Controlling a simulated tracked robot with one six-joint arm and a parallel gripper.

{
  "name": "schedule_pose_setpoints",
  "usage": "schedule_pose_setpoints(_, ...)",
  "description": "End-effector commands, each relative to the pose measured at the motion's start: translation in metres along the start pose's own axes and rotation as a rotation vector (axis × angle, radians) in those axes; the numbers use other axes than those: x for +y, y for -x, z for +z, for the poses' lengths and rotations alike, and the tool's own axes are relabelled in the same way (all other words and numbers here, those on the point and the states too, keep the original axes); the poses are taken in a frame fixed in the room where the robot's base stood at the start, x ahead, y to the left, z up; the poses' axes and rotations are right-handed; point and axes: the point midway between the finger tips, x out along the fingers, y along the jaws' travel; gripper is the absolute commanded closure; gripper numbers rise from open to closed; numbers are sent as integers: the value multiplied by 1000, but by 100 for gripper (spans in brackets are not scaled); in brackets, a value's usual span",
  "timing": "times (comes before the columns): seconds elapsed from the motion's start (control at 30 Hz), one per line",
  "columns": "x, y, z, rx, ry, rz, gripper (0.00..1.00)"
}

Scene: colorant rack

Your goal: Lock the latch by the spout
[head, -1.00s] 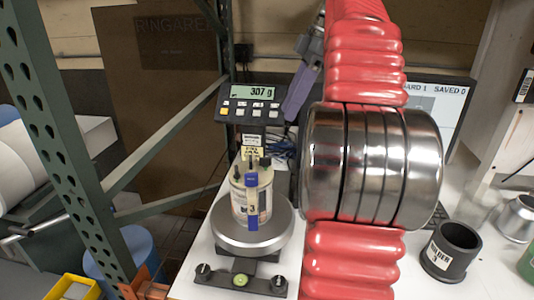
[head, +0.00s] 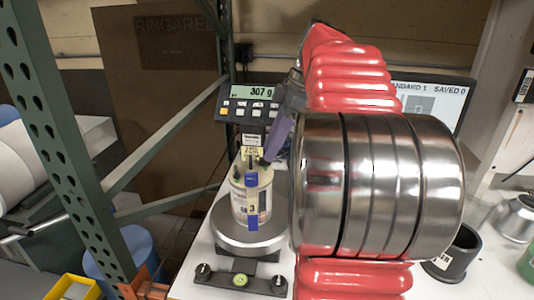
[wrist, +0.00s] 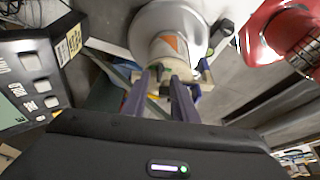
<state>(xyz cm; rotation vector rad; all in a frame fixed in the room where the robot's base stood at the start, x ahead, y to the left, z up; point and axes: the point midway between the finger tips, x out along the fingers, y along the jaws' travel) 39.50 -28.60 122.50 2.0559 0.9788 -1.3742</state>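A pale container (head: 250,195) with a blue strip marked 3 stands upright on the round pan of a scale (head: 232,241). Small dark parts, including a spout (head: 238,176), stick up from its lid; I cannot make out the latch's position. In the wrist view the container (wrist: 170,47) lies just beyond my purple fingertips. My gripper (wrist: 165,78) is open, with a gap between its fingers. Small dark and green parts show around the gap, and I cannot tell whether the fingers touch them. In the head view a purple finger (head: 281,136) is just above and right of the lid.
The scale's display (head: 252,92) reads 307 g and stands close behind the container. My red and metal arm covers much of the right. A black holder (head: 450,252), a metal vessel (head: 515,216) and a monitor (head: 432,100) are at the right. A green post (head: 55,140) stands at the left.

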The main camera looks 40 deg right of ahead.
Motion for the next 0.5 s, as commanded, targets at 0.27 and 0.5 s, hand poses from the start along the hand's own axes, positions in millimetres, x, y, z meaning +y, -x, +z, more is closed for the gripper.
schedule_pose_setpoints(0.27,0,-24,0,0,1,0,74)
schedule_pose_setpoints(0.5,0,-24,0,0,1,0,74)
